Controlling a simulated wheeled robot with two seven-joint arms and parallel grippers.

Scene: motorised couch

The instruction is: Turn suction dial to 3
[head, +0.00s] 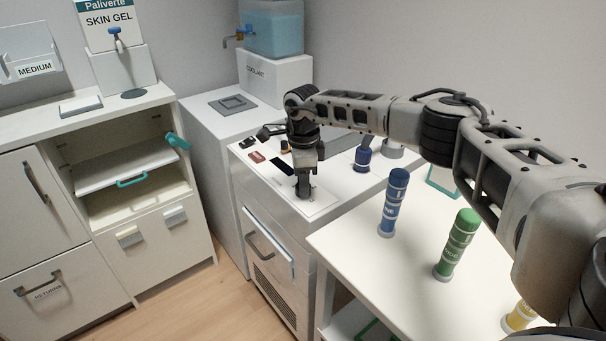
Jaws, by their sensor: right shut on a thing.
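My right gripper (303,190) points down onto the white control panel on top of the cabinet (322,208). Its fingers are shut at the panel's right end, on what looks like the suction dial. The fingers cover the dial, so its mark and its numbers cannot be read. A dark display (281,168) lies on the panel just left of the fingers. My left gripper is out of view.
A blue bottle (393,203) and a green bottle (457,246) stand on the white table at right. A small blue container (363,157) stands behind the gripper. A coolant tank (274,28) is at the back. Floor (205,300) is clear at left front.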

